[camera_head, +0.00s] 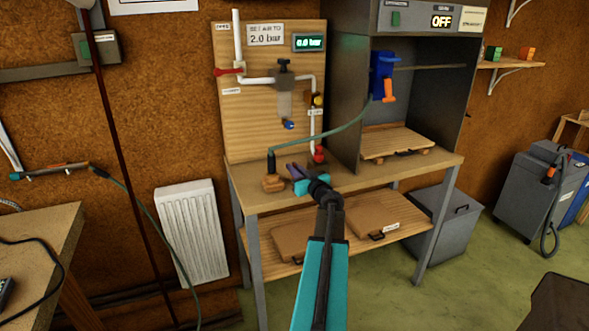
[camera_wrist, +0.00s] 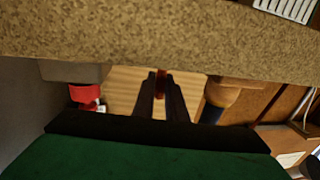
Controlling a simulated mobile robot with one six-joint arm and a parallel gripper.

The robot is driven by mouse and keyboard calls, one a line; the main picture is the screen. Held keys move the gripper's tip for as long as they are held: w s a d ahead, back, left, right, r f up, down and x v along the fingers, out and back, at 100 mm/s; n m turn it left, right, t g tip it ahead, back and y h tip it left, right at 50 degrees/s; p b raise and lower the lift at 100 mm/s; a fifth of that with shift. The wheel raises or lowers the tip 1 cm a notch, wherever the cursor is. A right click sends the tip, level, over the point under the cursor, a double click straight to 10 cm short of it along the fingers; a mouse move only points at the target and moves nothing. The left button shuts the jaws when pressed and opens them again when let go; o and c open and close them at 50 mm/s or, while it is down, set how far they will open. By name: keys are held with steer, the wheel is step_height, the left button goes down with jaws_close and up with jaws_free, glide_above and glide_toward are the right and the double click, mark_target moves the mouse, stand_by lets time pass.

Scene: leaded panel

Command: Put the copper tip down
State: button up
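My gripper (camera_head: 293,171) is over the wooden bench, just right of the wooden stand, in the head view. In the wrist view its two dark fingers (camera_wrist: 162,76) are close together around a small reddish-copper piece, which looks like the copper tip (camera_wrist: 161,86). The piece is mostly hidden between the fingers, and in the head view I cannot make it out. The wooden stand (camera_head: 273,183) holds a dark-handled iron (camera_head: 271,160) upright, with a green cable. In the wrist view a brown and dark blue object (camera_wrist: 222,97) is right of the fingers.
The bench (camera_head: 398,177) has a bare front strip. Behind it stands the pipe panel (camera_head: 255,115) with a red knob (camera_head: 319,157). A grey hood (camera_head: 343,75) with a wooden board (camera_head: 397,142) is at the right. Boards lie on the lower shelf (camera_head: 270,266).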

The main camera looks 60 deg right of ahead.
steer(key=o, duration=0.5)
steer(key=shift+c, duration=0.2)
steer(key=shift+r, duration=0.15)
steer(key=v, duration=1.2)
steer(key=shift+b, duration=0.4)
steer(key=shift+c, duration=0.2)
